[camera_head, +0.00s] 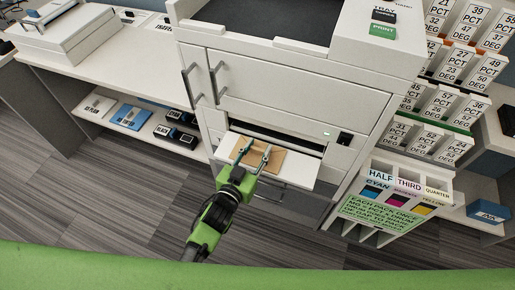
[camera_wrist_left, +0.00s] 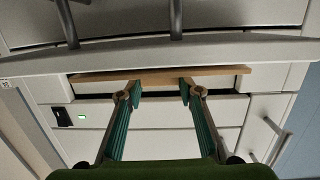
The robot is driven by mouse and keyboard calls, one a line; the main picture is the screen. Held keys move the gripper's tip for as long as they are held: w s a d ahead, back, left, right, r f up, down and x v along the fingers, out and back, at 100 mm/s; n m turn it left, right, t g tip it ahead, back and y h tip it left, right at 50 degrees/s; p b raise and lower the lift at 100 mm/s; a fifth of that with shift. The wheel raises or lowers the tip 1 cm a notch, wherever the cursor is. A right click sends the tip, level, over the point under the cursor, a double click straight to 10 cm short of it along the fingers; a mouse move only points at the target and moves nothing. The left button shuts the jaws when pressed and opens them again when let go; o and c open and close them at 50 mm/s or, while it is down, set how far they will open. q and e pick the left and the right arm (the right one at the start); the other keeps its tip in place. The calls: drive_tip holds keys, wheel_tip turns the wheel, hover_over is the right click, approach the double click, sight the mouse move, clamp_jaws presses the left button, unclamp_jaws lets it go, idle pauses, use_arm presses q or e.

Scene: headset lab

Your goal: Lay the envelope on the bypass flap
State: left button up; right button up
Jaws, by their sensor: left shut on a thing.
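The tan envelope (camera_head: 277,161) is over the white bypass flap (camera_head: 304,172), which is folded out from the front of the white printer. My left gripper (camera_head: 254,153) is shut on the envelope, with its fingers across the near part of it. In the left wrist view the envelope (camera_wrist_left: 215,72) is a thin tan strip seen nearly edge-on, with the left gripper's teal fingertips (camera_wrist_left: 155,91) at its near edge. I cannot tell whether the envelope touches the flap. My right gripper is not in view.
The printer's cabinet door with handles (camera_head: 290,85) is above the flap, with a dark slot behind it. A rack with colour labels (camera_head: 395,195) stands close to the right. A shelf with small boxes (camera_head: 130,117) is to the left. Grey floor is open in front.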

use_arm(q)
drive_tip(key=shift+f, duration=0.2)
drive_tip(key=o, duration=0.8)
drive_tip(key=shift+r, duration=0.1)
